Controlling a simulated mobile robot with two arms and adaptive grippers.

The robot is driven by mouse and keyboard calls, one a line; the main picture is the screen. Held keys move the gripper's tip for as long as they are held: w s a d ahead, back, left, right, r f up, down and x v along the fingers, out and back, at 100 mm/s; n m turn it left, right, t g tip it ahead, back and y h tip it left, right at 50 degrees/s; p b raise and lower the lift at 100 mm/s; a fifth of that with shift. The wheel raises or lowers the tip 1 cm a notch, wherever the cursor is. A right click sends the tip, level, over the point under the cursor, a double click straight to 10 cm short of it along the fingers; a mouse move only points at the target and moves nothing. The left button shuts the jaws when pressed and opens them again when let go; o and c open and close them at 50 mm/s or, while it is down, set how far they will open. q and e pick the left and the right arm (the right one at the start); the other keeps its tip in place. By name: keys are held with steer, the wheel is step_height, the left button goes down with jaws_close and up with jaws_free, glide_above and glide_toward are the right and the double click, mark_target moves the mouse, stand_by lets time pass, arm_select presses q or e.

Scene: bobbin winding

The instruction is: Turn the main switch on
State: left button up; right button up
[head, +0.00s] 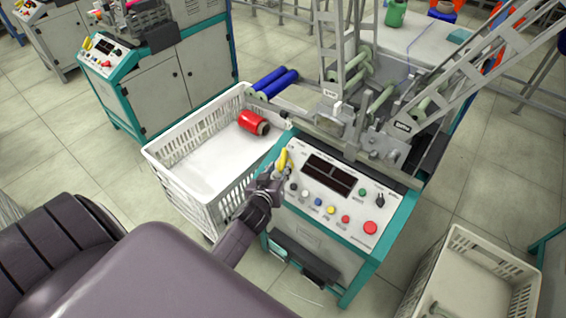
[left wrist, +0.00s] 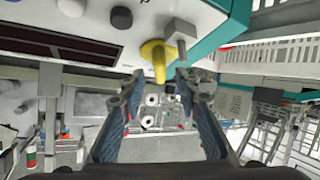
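The main switch, a yellow handle (head: 283,159), sits at the upper left corner of the winding machine's control panel (head: 330,222). In the left wrist view the yellow handle (left wrist: 154,58) is at the top centre, its narrow end pointing down in the picture. My left gripper (head: 272,176) is right beside it in the head view. In the left wrist view my left gripper (left wrist: 160,82) is open, with nothing held. The handle's end appears between the fingertips, with a gap on both sides; contact cannot be told. My right gripper is not in view.
A grey metal block (left wrist: 180,32) stands out beside the handle. The panel carries a dark display (head: 330,175), several coloured buttons and a red knob (head: 370,228). A white crate (head: 215,200) with a red bobbin (head: 250,121) stands left; another crate (head: 452,245) stands right.

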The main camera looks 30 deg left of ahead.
mark_target(282, 164)
arm_select(q)
steer(key=shift+x, duration=2.55)
steer(key=shift+d, duration=0.1)
jaws_close()
